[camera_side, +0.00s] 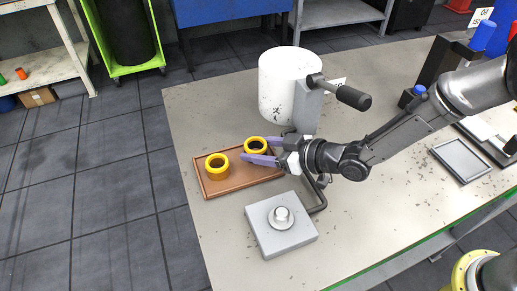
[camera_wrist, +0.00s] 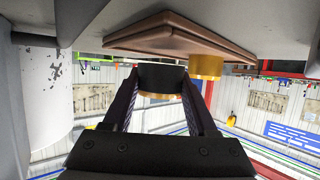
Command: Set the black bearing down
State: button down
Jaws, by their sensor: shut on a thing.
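The black bearing with a yellow rim (camera_side: 255,145) is between the purple fingers of my gripper (camera_side: 259,151). In the wrist view, which is upside down, the fingers (camera_wrist: 163,88) are shut on the sides of the bearing (camera_wrist: 162,77). It looks roughly level, with a small gap between it and the brown tray (camera_wrist: 170,40); whether any part touches is hard to tell. In the side view the tray (camera_side: 238,186) lies on the bench under my gripper. A yellow bearing (camera_side: 217,167) stands in the tray's left part, also seen in the wrist view (camera_wrist: 207,66).
A white cylinder machine with a black handle (camera_side: 289,88) stands close behind my gripper. A grey block with a round post (camera_side: 281,228) stands in front of it. A grey shallow tray (camera_side: 461,161) lies at the right. Bench space left of the white machine is clear.

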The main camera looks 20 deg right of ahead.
jog(key=shift+f, duration=0.15)
jog(key=shift+f, duration=0.1)
jog(key=shift+f, duration=0.35)
jog(key=shift+f, duration=0.15)
jog(key=shift+c, duration=1)
grip_release()
jog(key=shift+s+f, duration=0.1)
jog(key=shift+f, duration=0.2)
jog(key=shift+r, duration=0.2)
jog(key=v, duration=0.8)
jog(key=r+v, duration=0.1)
jog(key=v, duration=0.3)
jog(key=shift+d+r, duration=0.1)
jog(key=shift+r, duration=0.05)
